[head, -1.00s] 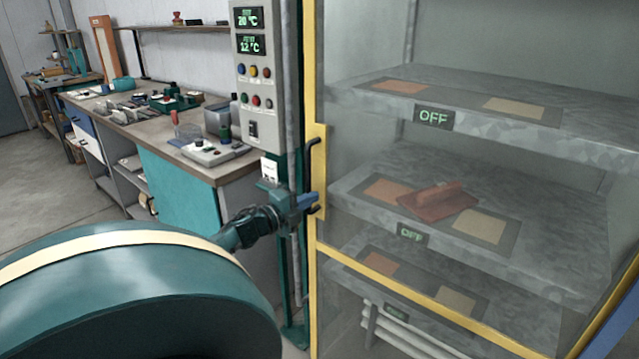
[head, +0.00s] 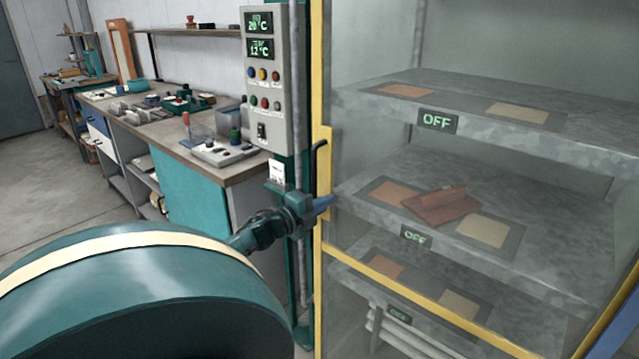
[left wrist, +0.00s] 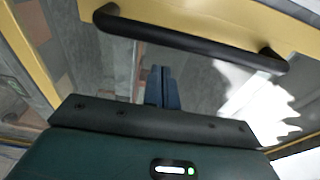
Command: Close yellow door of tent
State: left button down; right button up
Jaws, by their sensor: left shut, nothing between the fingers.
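The yellow-framed door (head: 327,245) of the tent, with a clear pane, stands at the centre and right of the head view. A black bar handle (head: 316,165) is fixed on its left upright; the handle also shows across the top of the left wrist view (left wrist: 190,40). My left gripper (head: 326,203) is at the lower part of the handle, against or close to the door's edge. In the left wrist view its blue fingers (left wrist: 162,88) are together and empty, just below the handle. I cannot tell whether they touch the door. My right gripper is out of view.
A control panel (head: 269,80) stands left of the door. A workbench (head: 235,172) with tools runs along the wall. Open floor lies at left.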

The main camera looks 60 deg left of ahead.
pick_arm(q)
jog(key=s+d, duration=0.2)
jog(key=s, duration=0.7)
jog(key=shift+s, duration=0.3)
jog(key=shift+f, duration=0.1)
